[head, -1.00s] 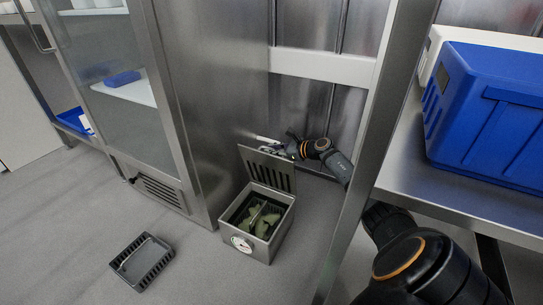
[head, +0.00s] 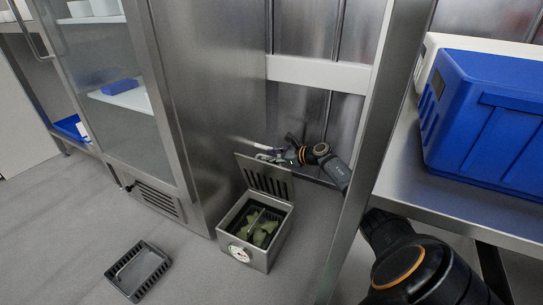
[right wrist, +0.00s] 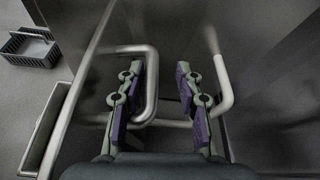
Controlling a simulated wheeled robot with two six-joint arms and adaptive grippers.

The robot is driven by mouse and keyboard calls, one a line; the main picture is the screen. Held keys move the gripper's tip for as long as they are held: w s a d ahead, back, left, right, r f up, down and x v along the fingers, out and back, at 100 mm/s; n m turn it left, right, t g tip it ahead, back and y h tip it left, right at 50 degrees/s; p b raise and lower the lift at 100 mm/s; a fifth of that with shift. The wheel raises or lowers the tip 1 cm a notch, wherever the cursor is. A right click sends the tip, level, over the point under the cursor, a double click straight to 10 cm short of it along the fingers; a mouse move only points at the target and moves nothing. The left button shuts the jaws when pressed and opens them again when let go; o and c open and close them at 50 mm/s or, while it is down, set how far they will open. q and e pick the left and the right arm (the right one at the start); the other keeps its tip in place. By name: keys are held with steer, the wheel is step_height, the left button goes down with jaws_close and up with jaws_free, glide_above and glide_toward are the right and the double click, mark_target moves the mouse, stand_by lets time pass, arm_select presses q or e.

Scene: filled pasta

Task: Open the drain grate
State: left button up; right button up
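The drain grate (head: 265,180) is a slotted grey metal lid standing raised at the back edge of a square metal drain box (head: 262,257). My right gripper (head: 272,155) is behind the grate's upper edge, beside the steel cabinet. In the right wrist view its two fingers (right wrist: 158,95) are apart, with nothing clamped between them. A bent metal handle (right wrist: 152,88) loops around the left finger there. The grate shows only as a thin edge (right wrist: 84,80) in that view. My left gripper is not in view.
The box holds a dark basket with greenish pieces (head: 260,230) and has a round dial (head: 238,253) in front. A loose black basket (head: 138,270) lies on the floor at the left. A steel post (head: 352,190) and a shelf with a blue crate (head: 485,125) stand at the right.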

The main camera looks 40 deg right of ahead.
steer(key=shift+s+d+f, duration=0.1)
steer(key=shift+s+f, duration=0.15)
steer(key=shift+f, duration=0.25)
steer(key=v, duration=0.7)
steer(key=shift+r, duration=0.5)
